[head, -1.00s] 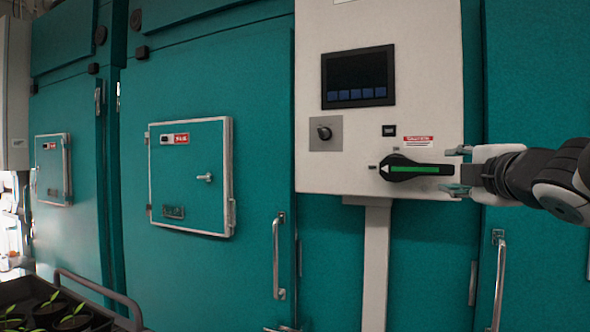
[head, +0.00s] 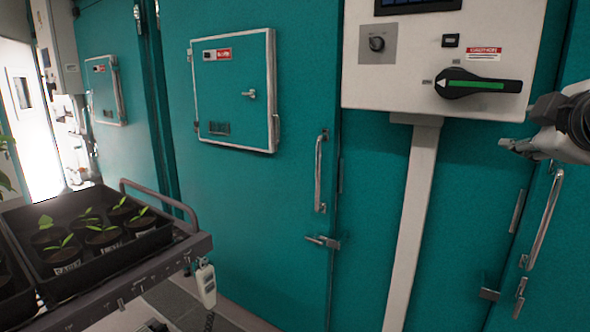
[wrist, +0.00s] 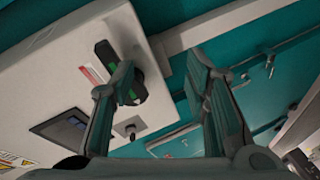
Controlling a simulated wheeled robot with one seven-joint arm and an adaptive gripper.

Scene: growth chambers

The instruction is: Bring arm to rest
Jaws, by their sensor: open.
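My gripper (wrist: 163,92) is open and empty in the wrist view, its two fingers spread apart. In the head view only part of my gripper (head: 520,146) shows at the right edge, below and to the right of a black rotary handle with a green stripe (head: 482,86). The handle lies level on the white control box (head: 415,78), and the gripper is apart from it. The handle also shows in the wrist view (wrist: 108,54), partly behind one finger.
Teal chamber doors (head: 260,230) with metal handles fill the background. A cart (head: 150,280) with a black tray (head: 62,285) of potted seedlings stands at lower left. A grey post (head: 413,215) runs down below the control box. Grey floor shows beside the cart.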

